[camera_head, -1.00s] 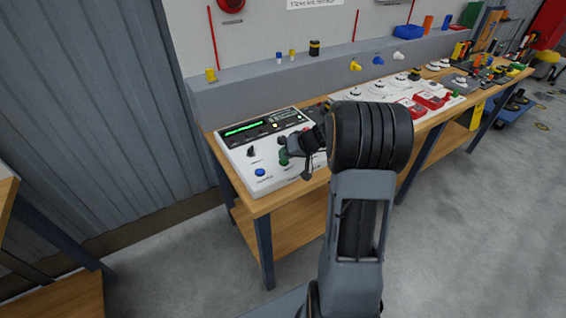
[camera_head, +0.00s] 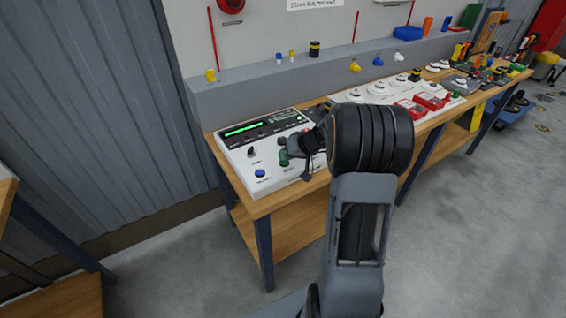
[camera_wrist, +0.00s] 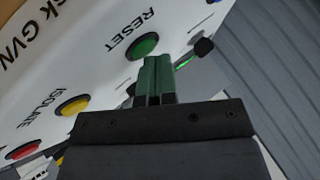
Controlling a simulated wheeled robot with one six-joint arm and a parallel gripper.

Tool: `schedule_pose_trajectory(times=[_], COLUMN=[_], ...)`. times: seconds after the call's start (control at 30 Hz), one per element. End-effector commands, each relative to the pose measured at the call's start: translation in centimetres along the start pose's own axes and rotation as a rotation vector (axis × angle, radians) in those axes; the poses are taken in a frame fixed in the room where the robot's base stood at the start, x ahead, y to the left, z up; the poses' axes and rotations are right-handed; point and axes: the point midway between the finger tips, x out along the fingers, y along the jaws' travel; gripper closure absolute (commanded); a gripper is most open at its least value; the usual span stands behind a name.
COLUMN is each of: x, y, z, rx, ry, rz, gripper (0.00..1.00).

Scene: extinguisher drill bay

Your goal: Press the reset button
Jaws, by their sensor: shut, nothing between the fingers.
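The green reset button (camera_wrist: 142,45), round and labelled RESET, shows in the wrist view on a white panel. My gripper (camera_wrist: 156,60) is shut and empty, its green fingers together just at the near edge of the button. Whether the fingertips touch it I cannot tell. In the head view the white control panel (camera_head: 232,158) sits on the left end of the bench, and my gripper (camera_head: 284,158) is over its front right part. The reset button is hidden there behind my gripper and wrist.
A yellow button (camera_wrist: 72,103) labelled ISOLATE and a red button (camera_wrist: 22,151) lie along the same panel. A black knob (camera_wrist: 203,47) is on the other side. A blue button (camera_head: 260,173) is at the panel's front left. Red boxes (camera_head: 432,101) stand farther along the bench.

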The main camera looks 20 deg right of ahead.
Motion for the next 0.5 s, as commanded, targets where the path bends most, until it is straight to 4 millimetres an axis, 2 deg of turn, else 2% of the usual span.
schedule_pose_trajectory(times=[0.5], x=[-0.99], y=[-0.72], z=[-0.72], rx=[0.0], ry=[0.0], rz=[0.0], gripper=[1.0])
